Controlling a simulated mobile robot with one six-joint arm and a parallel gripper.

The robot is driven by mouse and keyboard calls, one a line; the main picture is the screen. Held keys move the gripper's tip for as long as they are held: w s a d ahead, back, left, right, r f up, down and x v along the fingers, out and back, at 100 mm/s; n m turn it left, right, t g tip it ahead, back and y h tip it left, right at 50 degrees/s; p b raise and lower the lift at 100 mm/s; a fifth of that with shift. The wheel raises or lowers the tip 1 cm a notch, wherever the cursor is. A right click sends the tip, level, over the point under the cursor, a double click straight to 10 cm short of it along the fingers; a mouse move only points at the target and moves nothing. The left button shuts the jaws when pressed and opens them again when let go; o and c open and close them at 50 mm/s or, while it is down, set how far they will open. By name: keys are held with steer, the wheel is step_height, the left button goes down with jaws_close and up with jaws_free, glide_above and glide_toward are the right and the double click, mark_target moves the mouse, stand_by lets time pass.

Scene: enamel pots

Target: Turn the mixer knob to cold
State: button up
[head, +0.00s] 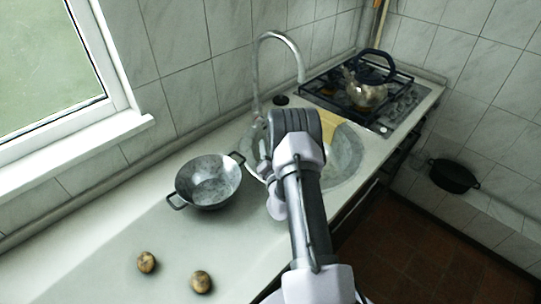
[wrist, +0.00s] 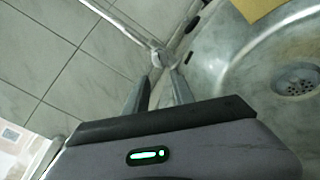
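The tap (head: 256,85) rises from behind the round sink (head: 352,160), with its curved spout arching right. In the wrist view the tap's pipe (wrist: 118,20) runs down to a small pale fitting, apparently the mixer knob (wrist: 158,57). Its cold and hot marks cannot be made out. My gripper (wrist: 160,76) points at this fitting, its two fingers apart on either side of the line to it. The fitting shows at or just beyond the fingertips; contact cannot be told.
A grey two-handled pan (head: 208,184) stands left of the sink. Two potatoes (head: 147,262) (head: 201,282) lie on the counter (head: 95,270). A yellow cloth or board (head: 328,122) is at the sink's back rim. A kettle (head: 366,92) stands on the hob (head: 402,103).

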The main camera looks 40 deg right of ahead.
steer(key=v, duration=0.6)
steer(key=shift+w+r, duration=0.1)
steer(key=shift+w, duration=0.05)
